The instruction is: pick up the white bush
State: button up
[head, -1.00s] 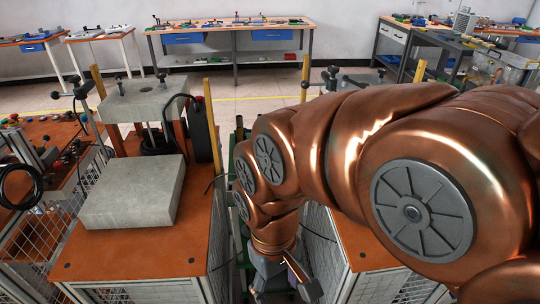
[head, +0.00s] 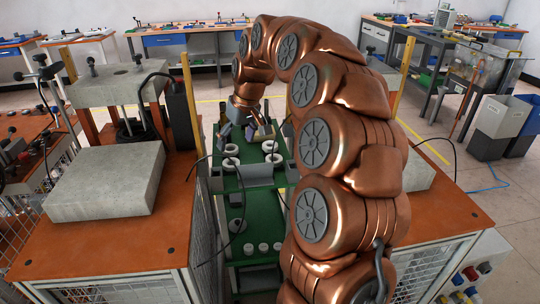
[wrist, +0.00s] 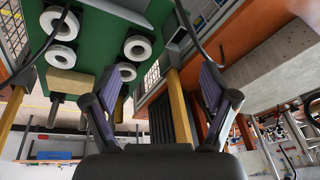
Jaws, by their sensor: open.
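Several white ring-shaped bushes lie on the green top shelf (head: 262,180) of a rack in the head view, among them one at the left (head: 229,164) and one at the right (head: 270,146). In the wrist view, white bushes (wrist: 60,55) stand out against the green surface, with another (wrist: 137,48) near the left finger. My gripper (head: 245,131) is over the far part of the rack. Its fingers (wrist: 160,85) are spread, with no bush between them. The left finger partly overlaps the nearest bush (wrist: 125,72) in the picture.
A press with a concrete block (head: 105,180) stands on an orange table left of the rack. Another orange table (head: 440,205) is at the right. More white pieces (head: 263,247) lie on the lower shelf. Black cables hang beside the rack. Grey bins (head: 500,118) stand far right.

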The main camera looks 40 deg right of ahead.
jog(key=w+d+f+b, duration=0.2)
jog(key=w+d+f, duration=0.15)
jog(key=d, duration=0.35)
jog(key=m+t+h+b, duration=0.1)
jog(key=m+h+b, duration=0.1)
send_near(271, 143)
jog(key=s+a+f, duration=0.1)
jog(key=s+f, duration=0.1)
jog(key=shift+w+r+p+x, duration=0.15)
jog(key=shift+w+x, duration=0.1)
jog(key=shift+x, duration=0.95)
jog(key=shift+w+r+p+x, duration=0.1)
jog(key=shift+w+x, duration=0.2)
jog(key=shift+x, duration=0.9)
jog(key=shift+w+r+p+x, duration=0.15)
jog(key=shift+w+x, duration=0.1)
jog(key=shift+x, duration=0.95)
jog(key=shift+f+t, duration=0.1)
jog(key=shift+t, duration=0.2)
jog(key=shift+c, duration=0.2)
jog(key=c, duration=1.4)
